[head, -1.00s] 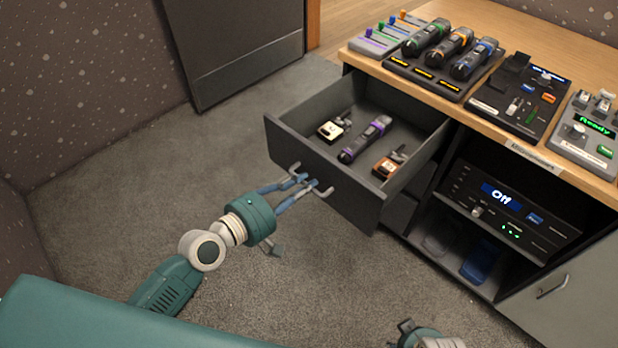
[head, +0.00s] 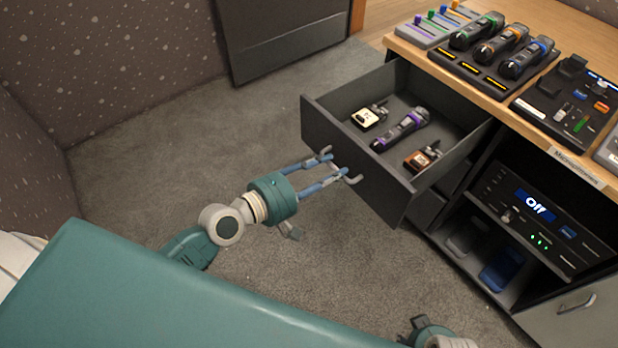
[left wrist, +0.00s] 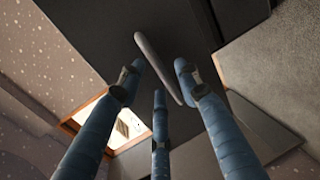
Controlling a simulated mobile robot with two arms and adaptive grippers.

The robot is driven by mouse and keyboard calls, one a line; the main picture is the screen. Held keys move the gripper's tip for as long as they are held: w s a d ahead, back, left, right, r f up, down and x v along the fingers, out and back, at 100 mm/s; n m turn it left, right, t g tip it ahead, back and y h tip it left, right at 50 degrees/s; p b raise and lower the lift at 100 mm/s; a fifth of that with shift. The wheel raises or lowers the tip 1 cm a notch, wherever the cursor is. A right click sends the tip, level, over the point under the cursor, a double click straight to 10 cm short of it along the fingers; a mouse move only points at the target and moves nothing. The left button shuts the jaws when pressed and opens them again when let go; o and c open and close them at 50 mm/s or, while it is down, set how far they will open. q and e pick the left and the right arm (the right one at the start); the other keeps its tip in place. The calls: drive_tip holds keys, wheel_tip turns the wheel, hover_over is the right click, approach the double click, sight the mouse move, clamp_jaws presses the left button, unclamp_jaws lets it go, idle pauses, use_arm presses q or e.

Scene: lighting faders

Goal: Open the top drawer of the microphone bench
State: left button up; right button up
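The microphone bench (head: 566,166) has a wooden top and a label plate on its front edge. Its top drawer (head: 344,160) stands well out, with two small devices and a purple-ringed microphone (head: 400,130) inside. The drawer's bar handle (head: 351,179) is on the grey front, partly covered by my fingers; it also shows in the left wrist view (left wrist: 158,68). My left gripper (head: 333,165) is at the handle, its fingers spread, with visible gaps between them and the bar. My right gripper (head: 418,325) is cut off at the bottom edge, its fingers unclear.
Three microphones on a charger (head: 468,66), a fader box (head: 440,22) and a control panel (head: 572,105) stand on the bench top. Below is an open shelf with a unit reading "Off" (head: 537,207). A cupboard door (head: 565,318) is at lower right. Carpet before the drawer is clear.

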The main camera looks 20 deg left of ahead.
use_arm(q)
drive_tip(key=v, duration=1)
drive_tip(key=shift+s+a, duration=0.2)
drive_tip(key=shift+s, duration=0.15)
